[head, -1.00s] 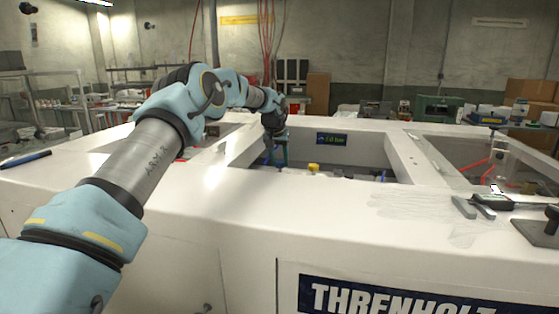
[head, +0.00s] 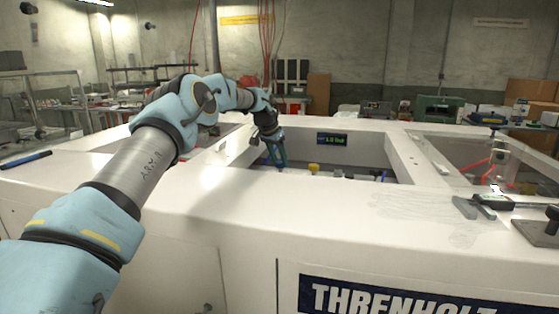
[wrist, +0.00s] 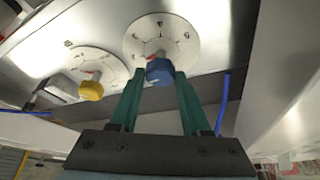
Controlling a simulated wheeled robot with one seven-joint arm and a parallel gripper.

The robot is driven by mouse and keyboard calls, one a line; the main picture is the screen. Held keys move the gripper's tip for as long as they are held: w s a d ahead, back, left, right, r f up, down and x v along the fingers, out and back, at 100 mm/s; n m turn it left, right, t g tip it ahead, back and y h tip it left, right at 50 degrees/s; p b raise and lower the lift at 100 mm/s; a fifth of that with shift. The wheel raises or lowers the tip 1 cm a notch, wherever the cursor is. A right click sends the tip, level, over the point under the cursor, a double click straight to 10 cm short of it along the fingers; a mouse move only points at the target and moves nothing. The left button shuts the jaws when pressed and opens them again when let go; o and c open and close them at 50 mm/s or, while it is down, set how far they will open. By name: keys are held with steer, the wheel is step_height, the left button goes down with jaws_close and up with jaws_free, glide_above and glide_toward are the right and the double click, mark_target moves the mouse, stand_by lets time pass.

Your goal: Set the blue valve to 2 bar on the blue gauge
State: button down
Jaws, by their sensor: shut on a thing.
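The blue valve (wrist: 159,71) is a small knob with a red mark, in front of a round white dial plate (wrist: 187,42) in the wrist view. My gripper (wrist: 160,78) has its two green fingers on either side of the knob, shut on it. In the head view my gripper (head: 276,156) reaches down into the recess of the white cabinet, and I cannot make out the blue knob there. A small dark display (head: 332,139) with green text is on the recess's back wall. It seems to read about 1.2 bar, but the digits are blurred. Whether it is the blue gauge is unclear.
A yellow knob (wrist: 91,90) with its own dial plate is left of the blue valve. The white cabinet's rim (head: 230,200) surrounds the recess. A caliper-like tool (head: 490,203) lies on the right of the top, and a blue pen-like object (head: 26,160) on the left.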

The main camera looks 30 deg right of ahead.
mark_target(279, 162)
steer(key=shift+m, duration=0.6)
steer(key=shift+g, duration=0.3)
steer(key=shift+c, duration=1.8)
jaws_free()
step_height(279, 162, up, 10)
